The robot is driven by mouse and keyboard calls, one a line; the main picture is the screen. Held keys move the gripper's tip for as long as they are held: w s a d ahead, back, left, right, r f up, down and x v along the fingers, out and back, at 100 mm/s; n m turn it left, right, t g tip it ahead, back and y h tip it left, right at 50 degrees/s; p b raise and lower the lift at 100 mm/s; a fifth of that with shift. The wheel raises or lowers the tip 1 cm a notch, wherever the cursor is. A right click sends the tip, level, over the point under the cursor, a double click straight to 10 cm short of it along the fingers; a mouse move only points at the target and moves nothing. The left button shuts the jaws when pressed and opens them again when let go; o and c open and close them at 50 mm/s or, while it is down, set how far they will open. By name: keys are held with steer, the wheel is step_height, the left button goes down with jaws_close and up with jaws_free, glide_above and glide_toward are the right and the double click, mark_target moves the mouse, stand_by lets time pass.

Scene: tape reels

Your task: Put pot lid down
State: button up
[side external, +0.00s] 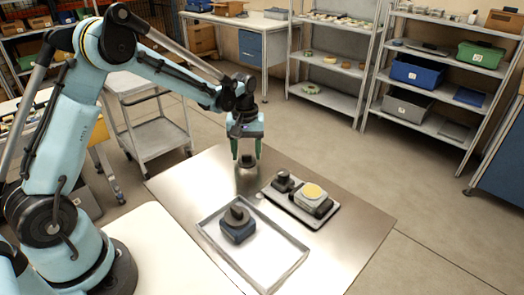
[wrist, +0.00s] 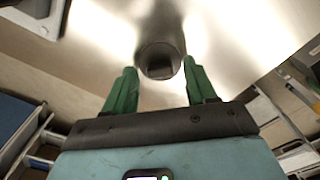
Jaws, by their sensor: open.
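The pot lid (side external: 247,170) appears as a small round metallic disc with a dark block-like knob, lying on the steel table (side external: 195,183) near its far edge. In the wrist view the round lid (wrist: 148,52) and dark knob sit ahead of the fingertips. My gripper (side external: 247,156) has two green fingers pointing down, just above the lid and on either side of its knob. In the wrist view the gripper (wrist: 160,66) is open, with a clear gap between the fingers and nothing clamped. Whether the fingertips touch the lid cannot be told.
A shallow grey tray (side external: 283,271) at the front holds a dark blue block with a black top. A smaller tray (side external: 292,209) to the right holds a black item and a pale item with a yellow top. The table's right part is bare. Shelves stand behind.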

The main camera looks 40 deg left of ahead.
mark_target(247, 155)
step_height(247, 155, up, 11)
steer(key=s+d+r+m+t, duration=0.1)
steer(key=s+d+m+t, duration=0.2)
steer(key=s, duration=0.5)
steer(key=s+d+r+m+t, duration=0.1)
steer(key=s+d+m+t, duration=0.3)
steer(key=s+m, duration=0.2)
steer(key=shift+s+d, duration=0.25)
steer(key=shift+s, duration=1.05)
